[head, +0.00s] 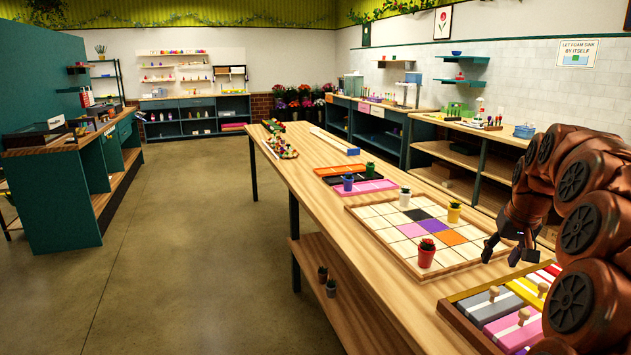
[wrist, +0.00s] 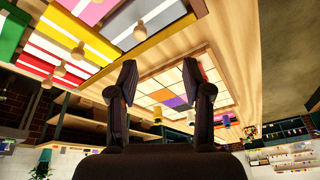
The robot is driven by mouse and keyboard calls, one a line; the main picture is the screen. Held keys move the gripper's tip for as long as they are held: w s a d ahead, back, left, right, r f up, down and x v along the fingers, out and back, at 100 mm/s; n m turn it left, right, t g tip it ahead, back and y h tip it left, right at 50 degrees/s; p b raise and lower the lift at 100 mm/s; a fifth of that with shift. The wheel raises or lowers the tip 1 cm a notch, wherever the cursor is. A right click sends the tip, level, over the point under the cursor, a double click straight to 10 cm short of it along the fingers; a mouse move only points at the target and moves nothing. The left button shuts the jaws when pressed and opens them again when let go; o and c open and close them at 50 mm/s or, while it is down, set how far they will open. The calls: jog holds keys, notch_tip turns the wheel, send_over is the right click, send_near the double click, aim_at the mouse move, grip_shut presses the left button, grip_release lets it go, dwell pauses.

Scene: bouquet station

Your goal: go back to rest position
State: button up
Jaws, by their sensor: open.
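My gripper (head: 506,250) is open and empty in the head view. It hangs above the right end of the tile board on the long wooden table. In the wrist view my gripper (wrist: 158,78) shows two spread dark fingers with nothing between them. The tile board (head: 372,222) has white tiles with some black, purple and orange ones. A red pot (head: 427,256) with a plant stands at its front edge, left of my gripper. A yellow pot (head: 454,213) and a white pot (head: 405,198) stand towards its far side.
A box of coloured knobbed blocks (head: 462,320) lies at the table's near end, below my gripper. Pink, orange and black trays (head: 376,187) with a blue pot (head: 348,183) lie beyond the board. Shelving lines the walls. The floor (head: 190,250) left of the table is clear.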

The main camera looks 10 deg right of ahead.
jog(key=s+a+f+n+g+y+p, duration=0.15)
jog(key=s+a, duration=0.35)
jog(key=a, duration=0.7)
jog(key=s+a+n+g, duration=0.15)
jog(key=s+a, duration=0.25)
jog(key=a, duration=0.8)
jog(key=s+a+f, duration=0.2)
jog(key=s+a, duration=0.1)
jog(key=s, duration=0.4)
jog(key=s+a+f+n+g, duration=0.1)
jog(key=s+a+f, duration=0.2)
jog(key=s, duration=0.5)
jog(key=s+a+f+g, duration=0.1)
jog(key=s+a+f, duration=0.1)
jog(key=s+a, duration=0.2)
jog(key=s+p, duration=0.1)
jog(key=s, duration=0.2)
jog(key=shift+s+f+n, duration=0.25)
jog(key=shift+n, duration=0.15)
jog(key=shift+a+h, duration=0.1)
jog(key=shift+h, duration=0.15)
jog(key=shift+c, duration=0.8)
